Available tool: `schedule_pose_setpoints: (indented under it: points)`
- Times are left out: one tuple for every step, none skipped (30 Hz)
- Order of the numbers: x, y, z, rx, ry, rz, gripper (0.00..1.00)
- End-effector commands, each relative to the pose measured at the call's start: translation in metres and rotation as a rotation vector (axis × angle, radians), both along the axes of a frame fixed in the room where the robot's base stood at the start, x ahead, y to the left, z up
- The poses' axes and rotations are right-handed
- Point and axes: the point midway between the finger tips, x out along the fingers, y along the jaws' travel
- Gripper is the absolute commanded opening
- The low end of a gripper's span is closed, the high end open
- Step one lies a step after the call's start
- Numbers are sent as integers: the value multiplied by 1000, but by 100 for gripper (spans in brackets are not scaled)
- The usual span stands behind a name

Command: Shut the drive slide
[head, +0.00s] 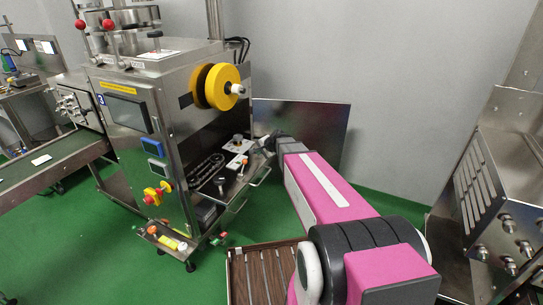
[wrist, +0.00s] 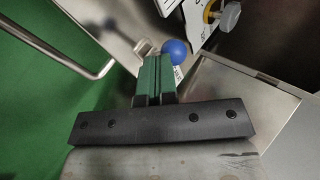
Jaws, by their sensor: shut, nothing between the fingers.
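In the head view, the steel drive slide (head: 229,212) appears to stand out from the right side of the packing machine, with a dark chain unit and small knobs on it and bar handles (head: 263,177) at its outer edge. My gripper (head: 267,143) is small and partly hidden at the far end of my arm, by the slide's back corner. In the wrist view my green gripper fingers (wrist: 154,62) are shut and empty. A blue ball knob (wrist: 174,51) is just beyond their tips, to the right; whether they touch is unclear. A bent steel bar (wrist: 75,55) is at left.
The packing machine (head: 150,65) stands left of my arm, with a yellow reel (head: 222,86) on its side. A steel panel (head: 315,125) is behind my gripper. A steel machine (head: 490,190) stands at right. Green floor (head: 120,260) is open in front.

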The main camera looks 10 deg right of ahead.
Motion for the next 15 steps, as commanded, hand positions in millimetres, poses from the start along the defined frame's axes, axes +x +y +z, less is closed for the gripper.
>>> schedule_pose_setpoints:
  points:
    - [14, 14, -1, -1, -1, 4, 0]
    - [19, 21, -1, -1, -2, 4, 0]
    - [26, 30, -1, 0, -1, 4, 0]
    - [31, 37, -1, -1, -2, 4, 0]
    - [36, 43, -1, -1, 0, 4, 0]
    - [43, 52, -1, -2, -1, 4, 0]
    - [48, 59, -1, -1, -2, 3, 0]
    - [53, 66, -1, 0, -1, 2, 0]
    - [60, 75, -1, -1, -2, 3, 0]
    - [65, 82, -1, -1, -1, 3, 0]
    - [70, 89, -2, -1, -1, 3, 0]
    - [77, 97, -2, -1, 0, 2, 0]
    - [82, 104, -1, -1, 0, 2, 0]
    - [87, 111, -1, -2, -1, 4, 0]
    - [94, 119, -1, -1, -2, 1, 0]
